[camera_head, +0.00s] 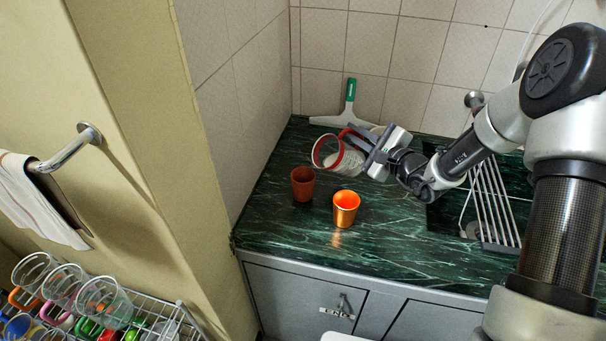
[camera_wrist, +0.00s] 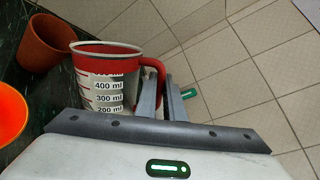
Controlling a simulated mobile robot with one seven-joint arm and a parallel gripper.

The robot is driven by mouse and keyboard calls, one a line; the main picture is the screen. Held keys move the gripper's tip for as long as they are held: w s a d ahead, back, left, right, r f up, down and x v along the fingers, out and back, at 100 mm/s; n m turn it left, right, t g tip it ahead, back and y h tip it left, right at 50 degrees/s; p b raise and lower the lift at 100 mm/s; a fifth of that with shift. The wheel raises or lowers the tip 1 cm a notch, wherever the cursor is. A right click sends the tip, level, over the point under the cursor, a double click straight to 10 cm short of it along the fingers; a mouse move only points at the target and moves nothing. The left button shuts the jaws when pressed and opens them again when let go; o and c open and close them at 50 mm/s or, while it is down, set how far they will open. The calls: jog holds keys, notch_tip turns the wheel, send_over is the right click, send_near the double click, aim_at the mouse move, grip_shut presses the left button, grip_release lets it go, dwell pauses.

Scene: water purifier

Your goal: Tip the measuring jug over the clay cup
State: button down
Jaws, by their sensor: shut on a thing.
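The measuring jug (camera_head: 350,161) has a red rim, a red handle and printed millilitre marks. It is tilted, with its mouth facing left in the head view, and it also shows in the wrist view (camera_wrist: 107,84). My gripper (camera_head: 364,143) is shut on the jug's handle; its two fingers (camera_wrist: 162,88) show at the handle in the wrist view. The brown clay cup (camera_head: 303,185) stands upright on the counter, in front of and left of the jug's mouth; it also shows in the wrist view (camera_wrist: 46,46). I cannot see any stream or the jug's contents.
A shiny orange cup (camera_head: 346,209) stands on the green marble counter (camera_head: 285,225), right of and nearer than the clay cup. A green-handled squeegee (camera_head: 350,101) is against the back wall. A metal rack (camera_head: 492,205) lies over the sink at right. The front-left counter is clear.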

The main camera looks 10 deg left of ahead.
jog(key=shift+s+a+r+n, duration=0.2)
jog(key=shift+r+n, duration=0.1)
jog(key=shift+r, duration=0.2)
dwell(0.7)
jog(key=shift+s+a+r+n+b, duration=0.25)
jog(key=shift+a+r+n+b, duration=0.1)
jog(key=shift+r+n+b, duration=0.15)
jog(key=shift+s+a+r+n+b, duration=0.2)
jog(key=shift+a+r+n+b, duration=0.2)
jog(key=shift+b, duration=0.2)
dwell(5.7)
